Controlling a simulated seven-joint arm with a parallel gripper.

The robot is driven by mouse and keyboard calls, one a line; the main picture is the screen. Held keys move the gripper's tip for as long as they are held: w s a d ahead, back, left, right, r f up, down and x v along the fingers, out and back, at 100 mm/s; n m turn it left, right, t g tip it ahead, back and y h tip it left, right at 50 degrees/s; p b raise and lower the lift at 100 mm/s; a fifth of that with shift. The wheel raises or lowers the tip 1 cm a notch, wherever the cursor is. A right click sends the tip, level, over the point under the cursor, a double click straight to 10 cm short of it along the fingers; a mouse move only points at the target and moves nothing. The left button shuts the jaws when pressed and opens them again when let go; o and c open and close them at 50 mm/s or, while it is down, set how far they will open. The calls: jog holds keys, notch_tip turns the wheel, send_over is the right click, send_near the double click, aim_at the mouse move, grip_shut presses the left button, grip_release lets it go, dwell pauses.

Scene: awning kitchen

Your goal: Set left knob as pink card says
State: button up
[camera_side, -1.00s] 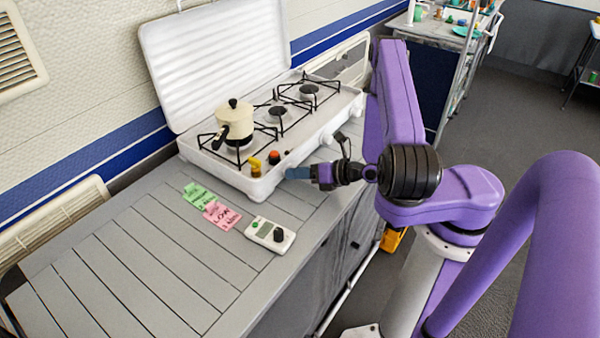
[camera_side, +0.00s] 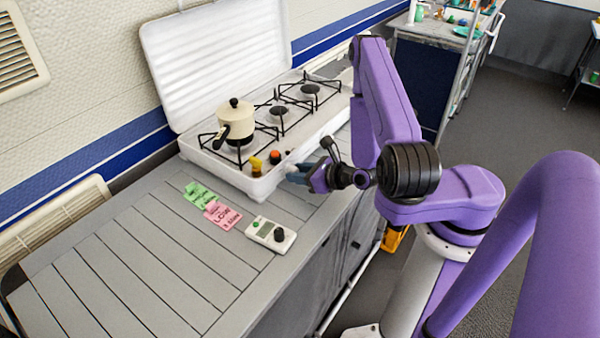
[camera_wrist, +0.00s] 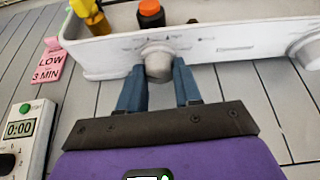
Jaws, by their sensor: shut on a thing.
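The left knob (camera_wrist: 158,62) is a pale round knob on the stove's white front panel. My gripper (camera_wrist: 157,76) has its two blue fingers on either side of the knob, shut on it. In the side view my gripper (camera_side: 289,171) is at the stove's front and hides the knob. I cannot tell which mark the knob points to.
A second knob (camera_wrist: 308,50) is to the right. A white timer (camera_side: 270,234) on the counter shows 0:00 in the wrist view (camera_wrist: 20,128). A green card (camera_side: 200,194) lies beside the pink one. A cream pot (camera_side: 235,122) stands on the left burner. Yellow and orange-topped jars stand behind the panel.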

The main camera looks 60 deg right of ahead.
dwell(0.4)
jog(key=o, duration=1)
jog(key=shift+o, duration=0.2)
jog(key=shift+s, duration=0.15)
jog(key=shift+v, duration=3.6)
